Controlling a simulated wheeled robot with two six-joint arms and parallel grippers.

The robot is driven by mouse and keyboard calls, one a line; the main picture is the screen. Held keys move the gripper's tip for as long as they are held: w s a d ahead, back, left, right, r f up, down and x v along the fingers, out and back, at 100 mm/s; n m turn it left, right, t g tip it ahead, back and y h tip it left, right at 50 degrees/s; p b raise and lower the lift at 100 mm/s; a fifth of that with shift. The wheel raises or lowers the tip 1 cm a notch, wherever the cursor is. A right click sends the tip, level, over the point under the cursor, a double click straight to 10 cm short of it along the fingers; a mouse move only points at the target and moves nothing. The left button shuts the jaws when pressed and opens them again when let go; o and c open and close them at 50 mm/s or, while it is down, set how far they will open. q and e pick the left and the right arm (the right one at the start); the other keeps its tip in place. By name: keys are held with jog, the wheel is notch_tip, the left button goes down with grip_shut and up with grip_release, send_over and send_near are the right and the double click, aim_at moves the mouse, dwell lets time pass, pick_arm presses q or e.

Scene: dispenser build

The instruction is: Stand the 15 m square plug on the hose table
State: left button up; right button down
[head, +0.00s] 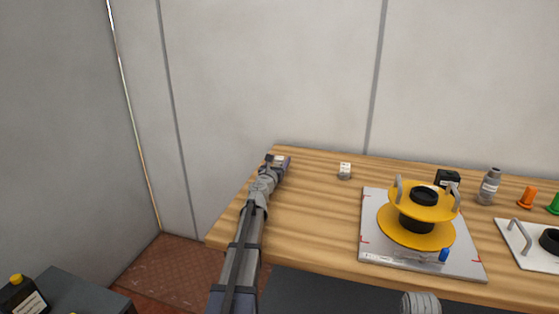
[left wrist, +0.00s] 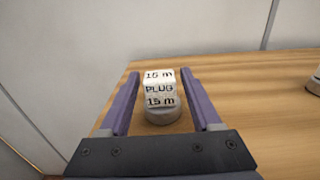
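The 15 m plug (left wrist: 160,88) is a pale block on a round grey base, lettered "15 m PLUG 15 m". It stands upright at the table's far left corner, between the purple fingers of my left gripper (left wrist: 160,82). Thin gaps show between the plug and both fingers, so the gripper looks open around it. In the head view my left gripper (head: 278,162) reaches over that corner and partly hides the plug. The wooden table (head: 315,215) is under it.
A second pale plug (head: 345,171) stands to the right. Further right are a white plate (head: 372,222) with a yellow reel (head: 416,236), a black box (head: 447,179), a grey bottle (head: 489,186) and an orange piece (head: 527,197). Wood between the second plug and front edge is clear.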

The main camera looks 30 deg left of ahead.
pick_arm(q)
jog(key=shift+o, duration=0.4)
jog(key=shift+s+d+f, duration=0.35)
jog(key=shift+s+d, duration=0.2)
jog(key=shift+s, duration=0.05)
pick_arm(e)
jog(key=shift+f, duration=0.3)
jog(key=shift+r, duration=0.1)
pick_arm(q)
jog(key=shift+r+p, duration=0.4)
jog(key=shift+p, duration=0.3)
jog(key=v, duration=1)
jog(key=shift+s+a, duration=0.3)
jog(key=shift+s, duration=0.2)
pick_arm(e)
jog(key=shift+w+a+r, duration=0.1)
jog(key=shift+r, duration=0.45)
pick_arm(q)
jog(key=shift+w+a, duration=0.1)
jog(key=shift+w, duration=0.05)
